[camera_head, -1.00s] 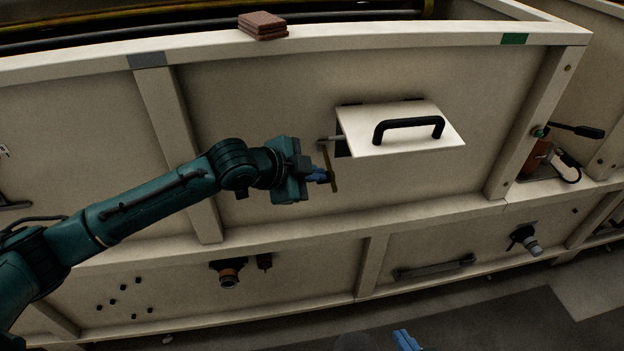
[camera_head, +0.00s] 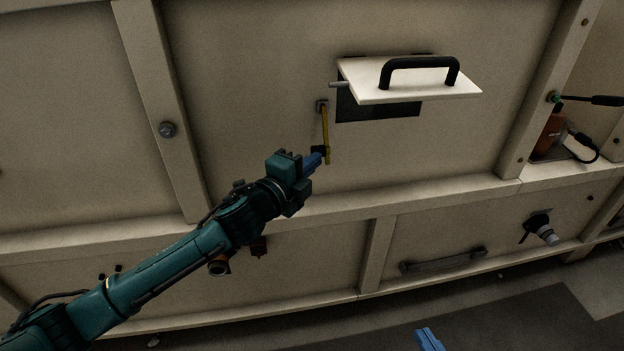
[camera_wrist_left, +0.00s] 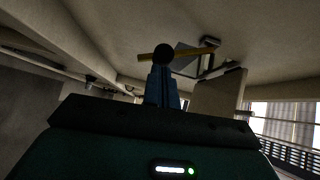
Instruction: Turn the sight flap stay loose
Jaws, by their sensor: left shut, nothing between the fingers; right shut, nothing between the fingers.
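The sight flap (camera_head: 415,88), a pale panel with a black handle (camera_head: 420,66), is tilted outward over a dark opening (camera_head: 375,106). The stay (camera_head: 325,125) is a thin yellow bar hanging almost straight down from a small pivot (camera_head: 321,104), left of the opening. A dark knob (camera_head: 319,149) is at its lower end. My left gripper (camera_head: 316,160) is shut and empty, its blue fingertips at that end. In the left wrist view the fingers (camera_wrist_left: 162,88) point at the knob (camera_wrist_left: 163,53); contact is unclear. My right gripper (camera_head: 430,340) shows only blue fingertips at the bottom edge.
A grey pin (camera_head: 338,84) sticks out left of the flap. A frame post (camera_head: 155,100) with a bolt stands to the left. An orange bottle (camera_head: 550,132) and a black lever (camera_head: 592,99) are at the right. A ledge (camera_head: 350,203) runs below the stay.

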